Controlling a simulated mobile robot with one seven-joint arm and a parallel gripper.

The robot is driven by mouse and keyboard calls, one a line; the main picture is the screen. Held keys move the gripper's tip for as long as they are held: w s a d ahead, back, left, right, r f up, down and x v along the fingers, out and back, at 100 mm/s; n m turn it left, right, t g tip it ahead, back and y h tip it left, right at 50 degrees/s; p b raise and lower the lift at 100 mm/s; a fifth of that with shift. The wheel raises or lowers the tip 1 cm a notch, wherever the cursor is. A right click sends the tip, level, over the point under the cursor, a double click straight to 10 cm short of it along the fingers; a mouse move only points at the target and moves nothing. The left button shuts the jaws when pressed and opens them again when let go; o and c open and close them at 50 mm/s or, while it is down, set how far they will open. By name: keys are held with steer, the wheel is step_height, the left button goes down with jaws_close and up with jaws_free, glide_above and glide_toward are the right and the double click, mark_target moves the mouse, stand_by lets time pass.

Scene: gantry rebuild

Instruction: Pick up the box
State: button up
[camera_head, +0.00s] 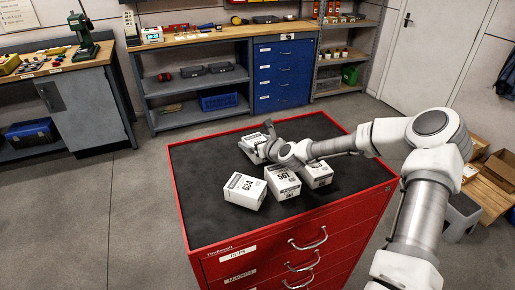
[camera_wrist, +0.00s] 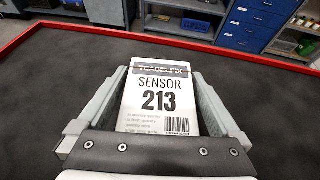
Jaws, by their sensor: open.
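A white box labelled "SENSOR 213" (camera_wrist: 158,98) fills the middle of the wrist view, between the two fingers of my gripper (camera_wrist: 160,90). A finger lies along each side of it, and I cannot tell whether they touch it. In the head view this box (camera_head: 251,143) stands at the back of the cabinet's black top, partly hidden by my gripper (camera_head: 268,142). My gripper is open around it. Other white boxes stand nearer: one marked 634 (camera_head: 244,191), one marked 561 (camera_head: 282,181), and one partly behind my arm (camera_head: 318,175).
The boxes stand on a red tool cabinet (camera_head: 202,237) with a dark top. Free dark surface lies left of the boxes. A workbench with blue drawers (camera_head: 284,72) stands behind, and a grey bench (camera_head: 88,105) at the left. Cardboard boxes (camera_head: 499,168) lie at the right.

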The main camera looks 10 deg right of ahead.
steer(key=c, duration=1.3)
steer(key=shift+c, duration=0.4)
steer(key=shift+r, duration=0.2)
